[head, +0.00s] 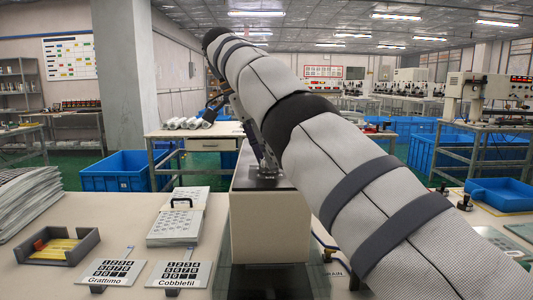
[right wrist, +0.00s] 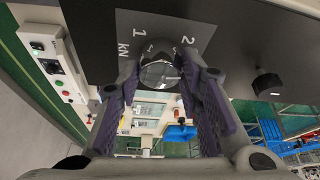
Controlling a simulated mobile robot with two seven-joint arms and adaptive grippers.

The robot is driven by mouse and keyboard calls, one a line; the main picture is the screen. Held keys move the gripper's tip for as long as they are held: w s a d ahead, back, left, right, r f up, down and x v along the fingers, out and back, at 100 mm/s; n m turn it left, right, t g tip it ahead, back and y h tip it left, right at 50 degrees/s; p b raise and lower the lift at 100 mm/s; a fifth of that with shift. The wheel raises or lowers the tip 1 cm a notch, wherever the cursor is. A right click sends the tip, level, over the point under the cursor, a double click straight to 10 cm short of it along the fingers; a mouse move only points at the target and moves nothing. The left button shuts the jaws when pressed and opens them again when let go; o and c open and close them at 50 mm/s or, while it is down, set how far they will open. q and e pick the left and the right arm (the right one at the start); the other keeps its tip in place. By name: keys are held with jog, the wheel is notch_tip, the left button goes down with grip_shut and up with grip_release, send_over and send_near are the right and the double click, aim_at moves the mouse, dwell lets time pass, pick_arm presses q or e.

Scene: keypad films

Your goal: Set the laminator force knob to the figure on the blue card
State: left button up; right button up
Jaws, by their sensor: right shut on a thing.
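The laminator (head: 268,228) is a beige box with a dark top, standing at the middle of the bench. My right arm reaches across from the right, and my right gripper (head: 264,170) is down at the box's top. The knob's exact pointer setting is too small to read. I cannot make out a blue card. My left gripper is not in view.
Keypad films labelled Grattimo (head: 112,272) and Cobblefil (head: 180,273) lie front left, near a grey tray (head: 88,246) and a stack of sheets (head: 28,195). A handled plate (head: 178,222) lies left of the laminator. Another black knob (right wrist: 267,84) shows in the wrist view.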

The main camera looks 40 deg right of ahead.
jog(key=shift+f, duration=0.15)
jog(key=o, duration=1.2)
jog(key=shift+c, duration=0.2)
jog(key=shift+a, duration=0.1)
